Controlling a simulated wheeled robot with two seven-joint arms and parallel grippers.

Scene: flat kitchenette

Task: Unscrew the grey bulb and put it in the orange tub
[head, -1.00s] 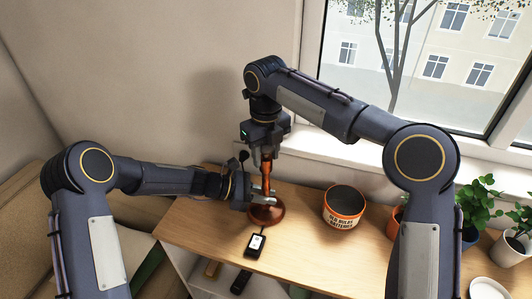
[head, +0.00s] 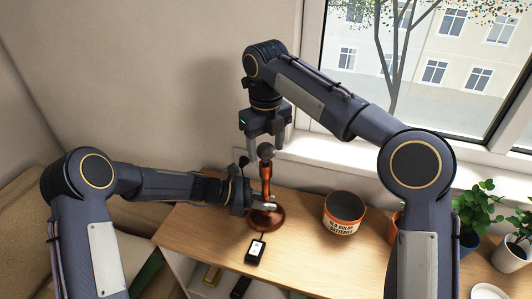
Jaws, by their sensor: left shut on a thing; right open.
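The grey bulb (head: 266,150) sits on top of the upright reddish-brown lamp (head: 266,219), which stands on the wooden table. My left gripper (head: 264,203) is shut on the lamp's lower stem, just above its round base. My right gripper (head: 269,145) is open and points down over the lamp, its fingers at the height of the bulb or just above it. In this view the bulb shows between the fingertips; whether they touch it I cannot tell. The orange tub (head: 343,226) stands to the right of the lamp, with a white label and a dark opening.
A small black device with a white face (head: 256,249) lies on the table (head: 200,225) in front of the lamp. Potted plants (head: 477,205) and a white dish (head: 487,291) stand at the right. The window sill (head: 345,165) runs behind. The table left of the lamp is clear.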

